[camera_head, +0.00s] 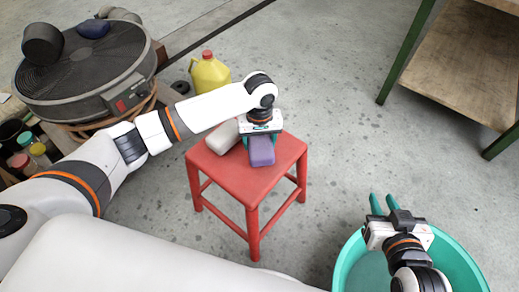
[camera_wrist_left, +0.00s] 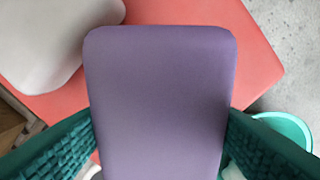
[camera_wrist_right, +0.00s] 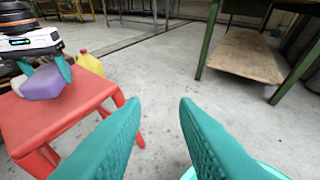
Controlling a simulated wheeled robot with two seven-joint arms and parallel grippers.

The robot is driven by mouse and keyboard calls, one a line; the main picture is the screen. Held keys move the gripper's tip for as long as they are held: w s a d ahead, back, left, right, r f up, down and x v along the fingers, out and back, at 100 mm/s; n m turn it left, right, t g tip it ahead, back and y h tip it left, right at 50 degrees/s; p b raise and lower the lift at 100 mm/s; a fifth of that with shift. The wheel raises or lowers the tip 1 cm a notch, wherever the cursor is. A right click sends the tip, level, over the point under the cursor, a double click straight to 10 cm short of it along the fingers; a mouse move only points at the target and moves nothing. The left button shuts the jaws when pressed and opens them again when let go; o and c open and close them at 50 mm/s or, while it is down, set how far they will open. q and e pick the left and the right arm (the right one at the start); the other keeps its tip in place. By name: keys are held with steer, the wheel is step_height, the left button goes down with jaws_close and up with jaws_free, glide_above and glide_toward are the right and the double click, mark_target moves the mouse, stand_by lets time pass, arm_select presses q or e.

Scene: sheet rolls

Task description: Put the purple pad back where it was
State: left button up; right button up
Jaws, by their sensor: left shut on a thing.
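The purple pad (camera_head: 261,151) is between the fingers of my left gripper (camera_head: 260,137), which is shut on its sides. It is at the red stool's seat (camera_head: 270,177); I cannot tell whether it touches the seat or hangs just above it. The left wrist view shows the pad (camera_wrist_left: 160,90) from above, with a teal finger on each side. The right wrist view shows the pad (camera_wrist_right: 44,82) too. A pale grey pad (camera_head: 222,137) lies on the seat to its left.
The teal basin (camera_head: 347,265) is on the floor at the lower right. A yellow jug (camera_head: 209,74) stands behind the stool. A large fan (camera_head: 85,72) is at the left. A green-legged table with a wooden shelf (camera_head: 465,65) is at the right. The floor between is clear.

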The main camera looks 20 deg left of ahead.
mark_target(260, 149)
arm_select(q)
step_height(260, 149, down, 3)
steer(key=shift+f+b, duration=0.15)
steer(key=shift+b, duration=0.55)
steer(key=shift+f, duration=0.2)
arm_select(e)
step_height(260, 149, up, 6)
steer(key=w+a+t+y, duration=0.1)
steer(key=w+t, duration=0.1)
steer(key=t, duration=0.2)
steer(key=shift+w+a+f, duration=0.15)
steer(key=shift+a+f, duration=0.05)
steer(key=shift+f, duration=0.05)
steer(key=shift+f, duration=0.15)
arm_select(q)
steer(key=shift+f, duration=0.1)
steer(key=o, duration=1)
steer(key=shift+c, duration=0.2)
arm_select(e)
steer(key=shift+f, duration=0.2)
